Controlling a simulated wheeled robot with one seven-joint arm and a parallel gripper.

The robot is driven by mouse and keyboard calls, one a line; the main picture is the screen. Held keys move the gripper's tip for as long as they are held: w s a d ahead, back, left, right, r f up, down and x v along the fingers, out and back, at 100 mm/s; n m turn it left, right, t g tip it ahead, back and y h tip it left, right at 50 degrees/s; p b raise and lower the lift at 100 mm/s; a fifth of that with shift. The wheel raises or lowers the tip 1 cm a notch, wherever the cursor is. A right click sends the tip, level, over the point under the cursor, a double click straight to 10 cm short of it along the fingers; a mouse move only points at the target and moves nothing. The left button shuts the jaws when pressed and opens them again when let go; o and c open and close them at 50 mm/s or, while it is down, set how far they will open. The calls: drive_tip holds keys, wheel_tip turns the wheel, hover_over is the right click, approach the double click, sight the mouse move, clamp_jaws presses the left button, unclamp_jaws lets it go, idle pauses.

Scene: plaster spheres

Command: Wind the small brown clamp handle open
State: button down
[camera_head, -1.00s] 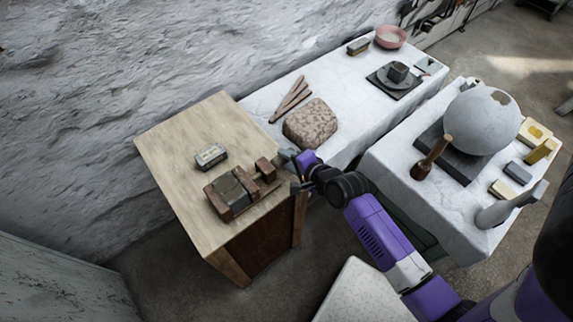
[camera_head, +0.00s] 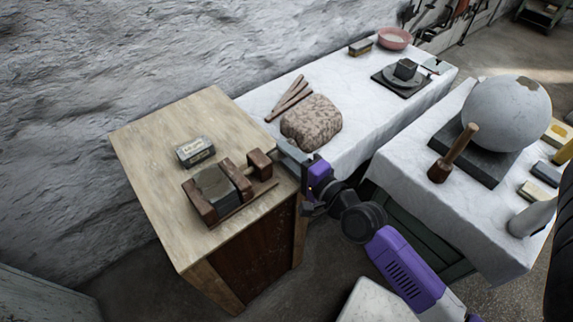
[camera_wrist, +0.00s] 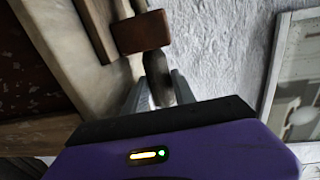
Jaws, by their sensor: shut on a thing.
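The brown wooden clamp (camera_head: 228,192) lies on the pale top of a wooden cabinet and holds a grey block (camera_head: 212,181) between its jaws. Its small brown handle block (camera_head: 259,164) is at its right end, and it also shows at the top of the wrist view (camera_wrist: 140,32). A dark rounded grip (camera_wrist: 157,78) sticks out below this block, between my two grey fingertips. My gripper (camera_wrist: 158,90) is shut on this grip part of the handle. In the head view, my gripper (camera_head: 288,153) reaches in from the right, at the cabinet's edge.
A small labelled box (camera_head: 196,151) lies behind the clamp. A mottled stone (camera_head: 311,122) and sticks (camera_head: 288,98) lie on the white-covered table (camera_head: 262,98) beside the cabinet. A large plaster sphere (camera_head: 506,110) stands on the right table. The cabinet top's left part is bare.

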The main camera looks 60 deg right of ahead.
drive_tip(key=shift+f+t+b, duration=0.1)
drive_tip(key=shift+t+b, duration=0.3)
drive_tip(key=shift+b, duration=0.85)
drive_tip(key=c, duration=1)
unclamp_jaws()
drive_tip(key=shift+r+p, duration=0.25)
drive_tip(key=shift+p, duration=0.45)
drive_tip(key=g+p, duration=0.1)
drive_tip(key=p, duration=0.2)
drive_tip(key=shift+r, duration=0.2)
drive_tip(key=g+p, duration=0.1)
drive_tip(key=p, duration=0.4)
drive_tip(key=g+p, duration=0.1)
drive_tip(key=p, duration=0.3)
drive_tip(key=shift+r+g+y+p, duration=0.25)
drive_tip(key=shift+g+y+p, duration=0.15)
drive_tip(key=g+p, duration=0.1)
drive_tip(key=p, duration=0.2)
drive_tip(key=shift+w, duration=0.1)
